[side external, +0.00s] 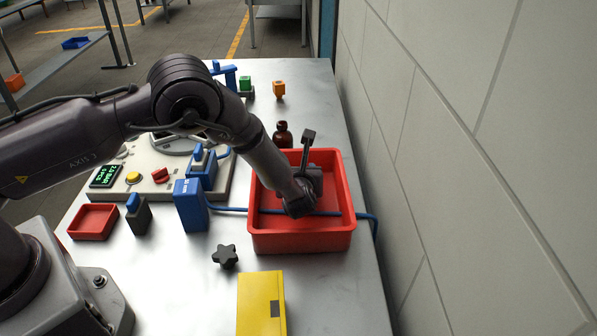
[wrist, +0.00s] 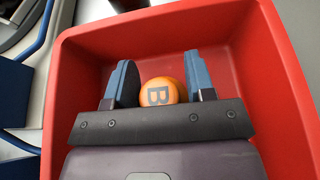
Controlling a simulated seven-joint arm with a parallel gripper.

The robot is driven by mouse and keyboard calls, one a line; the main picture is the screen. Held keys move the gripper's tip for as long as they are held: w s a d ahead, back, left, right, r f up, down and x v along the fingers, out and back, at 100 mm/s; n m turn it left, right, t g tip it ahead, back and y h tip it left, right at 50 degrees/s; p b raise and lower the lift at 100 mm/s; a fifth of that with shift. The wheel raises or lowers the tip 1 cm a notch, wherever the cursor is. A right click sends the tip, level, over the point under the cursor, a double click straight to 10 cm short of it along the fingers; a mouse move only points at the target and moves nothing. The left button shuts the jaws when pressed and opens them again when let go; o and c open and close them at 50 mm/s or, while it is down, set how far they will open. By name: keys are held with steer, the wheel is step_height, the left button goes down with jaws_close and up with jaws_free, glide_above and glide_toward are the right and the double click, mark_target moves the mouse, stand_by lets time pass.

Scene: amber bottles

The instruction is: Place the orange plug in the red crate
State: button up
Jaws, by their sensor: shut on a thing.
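The orange plug (wrist: 160,92) shows in the wrist view as a round orange face with a dark letter B. My gripper (wrist: 162,80) has its two blue fingers closed on either side of it. Behind the plug is the inside of the red crate (wrist: 60,100). In the side view my gripper (side external: 303,198) is over the crate (side external: 300,243), within its rim. The plug is hidden there by the wrist. I cannot tell whether the plug touches the crate floor.
A brown bottle (side external: 283,135) stands just behind the crate. A blue hose (side external: 372,232) runs past the crate's right side. A blue box (side external: 190,205) and black star knob (side external: 225,256) are to the left. A yellow box (side external: 260,302) is in front; a small red tray (side external: 93,222) lies far left.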

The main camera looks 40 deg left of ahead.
steer(key=shift+f, duration=0.1)
steer(key=o, duration=0.9)
